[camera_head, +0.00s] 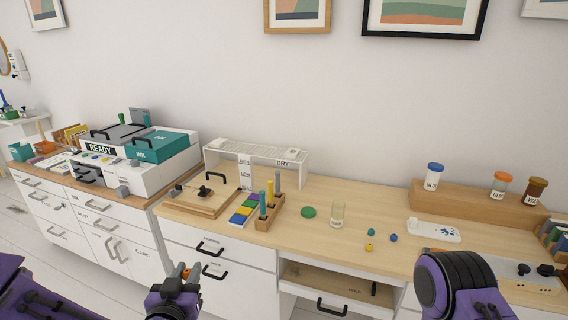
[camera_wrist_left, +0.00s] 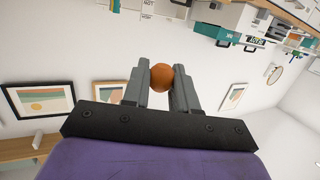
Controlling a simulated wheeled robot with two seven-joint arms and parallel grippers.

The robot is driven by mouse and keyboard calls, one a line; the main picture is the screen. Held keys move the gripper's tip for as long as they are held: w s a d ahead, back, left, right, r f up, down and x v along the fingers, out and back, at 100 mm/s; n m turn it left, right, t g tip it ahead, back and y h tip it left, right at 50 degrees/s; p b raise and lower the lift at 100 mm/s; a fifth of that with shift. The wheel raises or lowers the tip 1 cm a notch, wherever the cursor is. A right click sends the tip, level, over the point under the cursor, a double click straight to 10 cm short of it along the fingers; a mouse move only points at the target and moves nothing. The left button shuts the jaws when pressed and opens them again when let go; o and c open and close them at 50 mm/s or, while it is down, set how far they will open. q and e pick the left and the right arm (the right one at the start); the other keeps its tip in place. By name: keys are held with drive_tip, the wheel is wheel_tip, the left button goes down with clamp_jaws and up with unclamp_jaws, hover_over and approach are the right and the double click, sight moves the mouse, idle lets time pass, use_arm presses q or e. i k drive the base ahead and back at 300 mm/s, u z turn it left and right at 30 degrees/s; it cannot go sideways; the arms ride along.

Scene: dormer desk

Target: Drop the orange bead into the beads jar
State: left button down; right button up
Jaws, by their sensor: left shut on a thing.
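My left gripper (camera_head: 184,280) is low in the head view, in front of the white drawers and short of the desk's edge. It is shut on the orange bead (camera_wrist_left: 161,77), which sits between the two grey fingertips in the left wrist view. In the head view the bead is small and partly hidden by the fingers. The beads jar (camera_head: 337,216) is a clear open glass with a label, upright on the desk to the right of and beyond the gripper. A green round lid (camera_head: 308,212) lies beside it. My right gripper is not in view.
A teal bead (camera_head: 371,232), a blue bead (camera_head: 393,238) and a yellow bead (camera_head: 369,247) lie right of the jar. A wooden block with upright cylinders (camera_head: 268,216) stands left of the lid. A drawer (camera_head: 335,285) below the desk is partly open. A white tray (camera_head: 433,230) lies farther right.

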sight(338, 225)
drive_tip(key=u, duration=0.2)
drive_tip(key=i, duration=0.75)
drive_tip(key=z, duration=0.65)
drive_tip(key=i, duration=0.65)
drive_tip(key=z, duration=0.8)
